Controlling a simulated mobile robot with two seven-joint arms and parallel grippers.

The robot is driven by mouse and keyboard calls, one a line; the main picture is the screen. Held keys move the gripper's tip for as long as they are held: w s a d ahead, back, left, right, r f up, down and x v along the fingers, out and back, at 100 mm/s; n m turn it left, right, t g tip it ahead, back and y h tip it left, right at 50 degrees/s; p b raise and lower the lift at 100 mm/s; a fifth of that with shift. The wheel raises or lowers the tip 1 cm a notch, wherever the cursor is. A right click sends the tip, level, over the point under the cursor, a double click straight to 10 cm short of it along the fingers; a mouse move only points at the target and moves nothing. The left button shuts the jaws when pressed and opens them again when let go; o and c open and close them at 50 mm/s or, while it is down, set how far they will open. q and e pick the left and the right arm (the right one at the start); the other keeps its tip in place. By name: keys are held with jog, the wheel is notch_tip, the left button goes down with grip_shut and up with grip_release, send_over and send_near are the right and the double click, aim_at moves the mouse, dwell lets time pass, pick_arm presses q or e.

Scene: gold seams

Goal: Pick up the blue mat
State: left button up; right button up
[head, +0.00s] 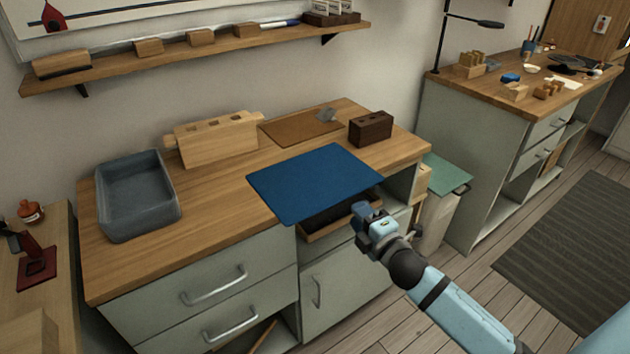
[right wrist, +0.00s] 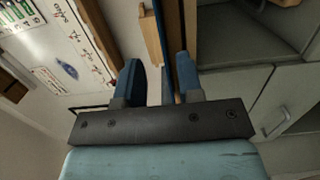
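The blue mat (head: 315,182) lies flat on the wooden counter top (head: 215,248), with its front part sticking out past the front edge over an open drawer. My right gripper (head: 364,212) is at the mat's front right edge in the head view. In the right wrist view the fingers of my right gripper (right wrist: 158,80) stand apart. The mat (right wrist: 161,30) shows there edge-on as a thin blue strip running toward the gap between them. I see no finger pressed on it. My left gripper is out of view.
A grey tray (head: 135,195), a light wooden block with holes (head: 218,140), a brown board (head: 290,128) and a dark wooden block (head: 370,128) stand around the mat. The open drawer (head: 318,232) is below its front edge. A wall shelf (head: 190,52) hangs above.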

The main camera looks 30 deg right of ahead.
aim_at(340, 195)
jog(key=w+b, duration=0.1)
jog(key=w, duration=0.7)
jog(key=shift+w, duration=0.25)
jog(key=shift+c, duration=0.5)
grip_shut()
